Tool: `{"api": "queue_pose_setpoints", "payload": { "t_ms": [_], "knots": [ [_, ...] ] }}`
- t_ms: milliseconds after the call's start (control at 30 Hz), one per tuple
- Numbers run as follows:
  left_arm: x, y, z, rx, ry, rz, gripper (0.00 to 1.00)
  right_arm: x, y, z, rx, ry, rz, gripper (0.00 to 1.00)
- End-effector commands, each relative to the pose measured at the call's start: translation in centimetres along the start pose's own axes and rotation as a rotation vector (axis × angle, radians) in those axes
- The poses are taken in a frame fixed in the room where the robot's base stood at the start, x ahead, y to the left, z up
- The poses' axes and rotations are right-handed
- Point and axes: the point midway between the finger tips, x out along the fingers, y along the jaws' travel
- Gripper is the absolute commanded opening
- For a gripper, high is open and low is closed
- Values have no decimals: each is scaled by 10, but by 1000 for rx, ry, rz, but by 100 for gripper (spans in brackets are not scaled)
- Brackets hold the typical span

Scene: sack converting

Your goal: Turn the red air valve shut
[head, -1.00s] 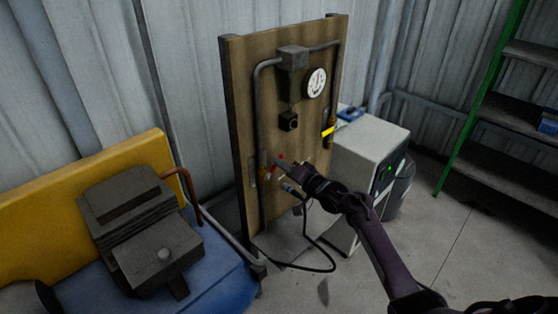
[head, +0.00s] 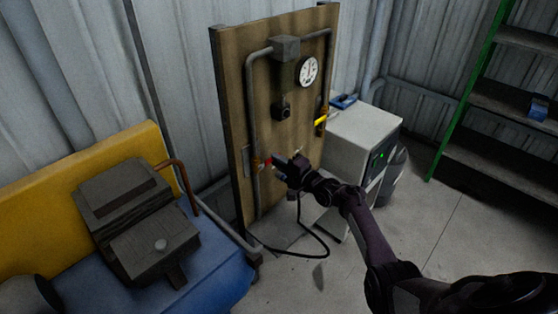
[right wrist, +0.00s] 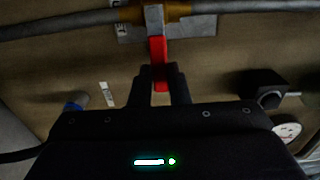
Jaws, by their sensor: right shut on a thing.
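The red valve handle (head: 266,161) sits on an orange-brown valve body on the left vertical pipe of the wooden panel. In the right wrist view the red handle (right wrist: 158,49) points from the valve body (right wrist: 180,12) toward me, across the grey pipe. My right gripper (head: 279,161) reaches the handle from the right. In the right wrist view its fingers (right wrist: 160,77) are shut on the handle's free end. The fingers hide part of the handle. My left gripper is not in view.
The wooden panel (head: 232,100) carries a round gauge (head: 307,71), a black knob (head: 281,111) and a yellow handle (head: 320,121) on the right pipe. A white cabinet (head: 345,145) stands right of it. A black hose (head: 318,232) hangs below my arm. A blue bench (head: 215,270) is at left.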

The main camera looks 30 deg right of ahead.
Motion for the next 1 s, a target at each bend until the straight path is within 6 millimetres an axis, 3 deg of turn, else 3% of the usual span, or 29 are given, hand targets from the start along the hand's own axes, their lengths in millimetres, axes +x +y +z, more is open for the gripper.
{"api": "queue_pose_setpoints", "payload": {
  "t_ms": [467,500,633,1000],
  "knots": [
    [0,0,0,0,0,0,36,0,0,-1,13,2,-2,0],
    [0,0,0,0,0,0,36,0,0,-1,13,2,-2,21],
    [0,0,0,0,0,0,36,0,0,-1,12,2,-1,38],
    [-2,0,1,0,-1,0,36,-7,1,0,12,1,1,38]
  ]
}}
